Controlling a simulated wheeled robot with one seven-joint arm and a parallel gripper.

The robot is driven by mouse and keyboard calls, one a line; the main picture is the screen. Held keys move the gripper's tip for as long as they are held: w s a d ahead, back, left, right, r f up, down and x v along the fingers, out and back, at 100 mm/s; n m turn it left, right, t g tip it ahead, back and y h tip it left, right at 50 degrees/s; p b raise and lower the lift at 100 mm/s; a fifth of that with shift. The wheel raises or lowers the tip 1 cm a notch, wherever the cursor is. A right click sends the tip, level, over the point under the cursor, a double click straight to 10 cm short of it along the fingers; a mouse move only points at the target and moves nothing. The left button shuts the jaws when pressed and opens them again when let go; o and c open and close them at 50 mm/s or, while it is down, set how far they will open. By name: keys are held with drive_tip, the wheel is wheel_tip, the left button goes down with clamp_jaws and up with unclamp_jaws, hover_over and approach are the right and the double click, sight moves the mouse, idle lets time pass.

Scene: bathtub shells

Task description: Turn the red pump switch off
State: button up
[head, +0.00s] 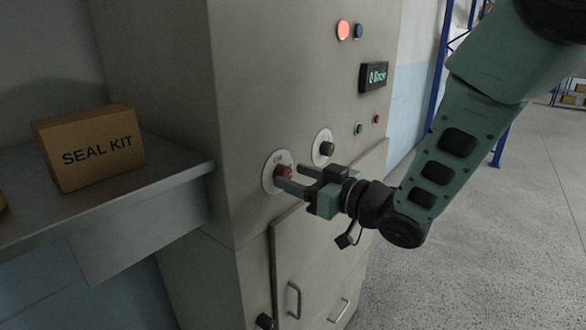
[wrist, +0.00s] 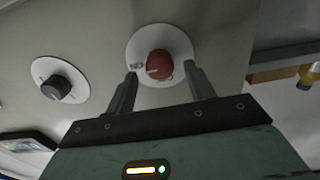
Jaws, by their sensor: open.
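The red pump switch (head: 284,171) is a round red knob on a white disc on the front of a grey cabinet. It also shows in the wrist view (wrist: 159,64), just beyond my fingertips and between their lines. My gripper (head: 295,179) is open and empty, its fingers pointing at the knob; it also shows in the wrist view (wrist: 161,82). In the head view a finger partly overlaps the knob, and I cannot tell whether it touches. The lettering on the disc is only partly readable.
A black knob (head: 326,148) on a white disc sits close beside the red one. The cabinet also has lamps (head: 343,30), a small display (head: 374,77) and door handles (head: 294,299) below. A SEAL KIT box (head: 92,148) stands on a shelf (head: 150,190) at left. Open floor lies right.

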drive_tip(key=shift+w+a, duration=0.45)
drive_tip(key=shift+a, duration=0.1)
drive_tip(key=c, duration=1)
